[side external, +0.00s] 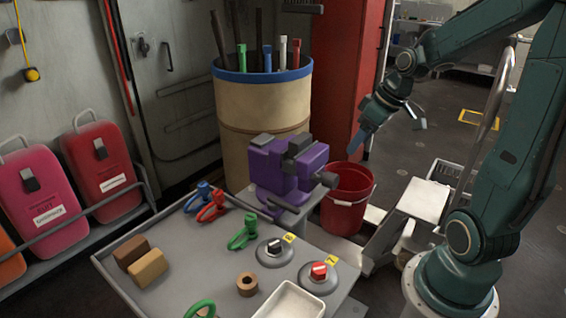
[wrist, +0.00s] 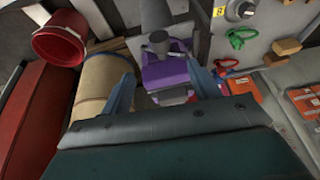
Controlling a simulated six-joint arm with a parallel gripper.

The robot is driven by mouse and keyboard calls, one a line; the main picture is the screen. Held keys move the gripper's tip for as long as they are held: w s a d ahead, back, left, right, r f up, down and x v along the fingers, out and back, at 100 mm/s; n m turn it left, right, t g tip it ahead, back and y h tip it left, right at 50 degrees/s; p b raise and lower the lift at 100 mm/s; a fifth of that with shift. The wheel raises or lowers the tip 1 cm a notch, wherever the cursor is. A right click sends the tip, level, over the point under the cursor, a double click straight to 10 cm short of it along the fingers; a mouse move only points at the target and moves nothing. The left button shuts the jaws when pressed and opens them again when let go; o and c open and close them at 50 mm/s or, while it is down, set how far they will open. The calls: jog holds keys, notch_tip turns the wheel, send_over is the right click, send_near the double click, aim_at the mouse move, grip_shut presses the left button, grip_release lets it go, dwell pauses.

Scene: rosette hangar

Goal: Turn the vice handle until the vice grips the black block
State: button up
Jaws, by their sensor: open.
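The purple vice (side external: 283,178) stands at the back edge of the grey table. The black block (side external: 299,143) sits at the top of the vice, by its jaws; whether they touch it I cannot tell.
A tan barrel (side external: 262,112) with coloured-handled tools stands behind the vice. A red bucket (side external: 348,198) is close on its right. The table (side external: 210,270) holds coloured clamps, brown blocks (side external: 148,266), two round dials (side external: 272,251) and a white tray (side external: 290,302).

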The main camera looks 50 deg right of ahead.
jog(key=s+a+r, duration=0.3)
jog(key=s+a, duration=0.1)
jog(key=a, duration=0.3)
jog(key=s+a+r+t, duration=0.1)
jog(key=s+a+r, duration=0.3)
jog(key=a, duration=0.4)
jog(key=shift+s+a+h, duration=0.2)
jog(key=shift+s+h, duration=0.1)
jog(key=shift+s, duration=0.3)
jog(key=shift+w, duration=0.15)
dwell(0.4)
jog(key=w+d+f+g, duration=0.2)
jog(key=w+d+f, duration=0.1)
jog(key=w+d, duration=0.4)
jog(key=w+d+f+g, duration=0.3)
jog(key=w+d, duration=0.4)
jog(key=w, duration=0.1)
jog(key=shift+d+f+g, duration=0.15)
jog(key=shift+d+g, duration=0.1)
jog(key=shift+g, duration=0.05)
jog(key=shift+f, duration=0.1)
